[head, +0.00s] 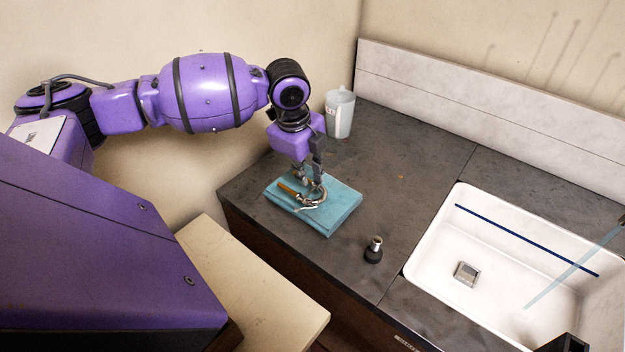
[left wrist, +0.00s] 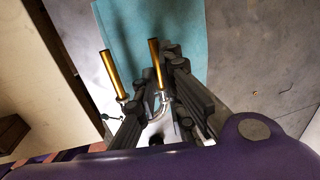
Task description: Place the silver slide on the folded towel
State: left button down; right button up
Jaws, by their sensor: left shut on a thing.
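The silver slide (head: 319,196) is a curved silver piece with golden tubes. My left gripper (head: 311,180) points down and is shut on it. The slide is over the blue-green folded towel (head: 340,212), at or just above its top; I cannot tell whether it touches. In the left wrist view, two golden tubes of the slide (left wrist: 111,76) stick out over the towel (left wrist: 125,25), and its silver bend is partly hidden by the gripper fingers (left wrist: 162,84). My right gripper does not show clearly.
A small dark-based silver piece (head: 374,249) stands in front, right of the towel. A white sink (head: 430,262) is at right, with a dark blue rod (head: 525,240) across it. Counter between is mostly clear.

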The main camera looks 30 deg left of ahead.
pick_arm(q)
jog(key=shift+w+a+f, duration=0.1)
jog(key=shift+w+a, duration=0.05)
jog(key=shift+w, duration=0.1)
notch_tip(320, 180, down, 4)
jog(key=shift+w+a+r+b, duration=0.1)
jog(key=shift+w+r+b, duration=0.05)
jog(key=shift+b, duration=1.1)
jog(key=shift+r, duration=0.25)
jog(key=shift+w, duration=0.1)
jog(key=shift+f, duration=0.15)
jog(key=c, duration=1.8)
grip_release()
jog(key=shift+c, duration=0.2)
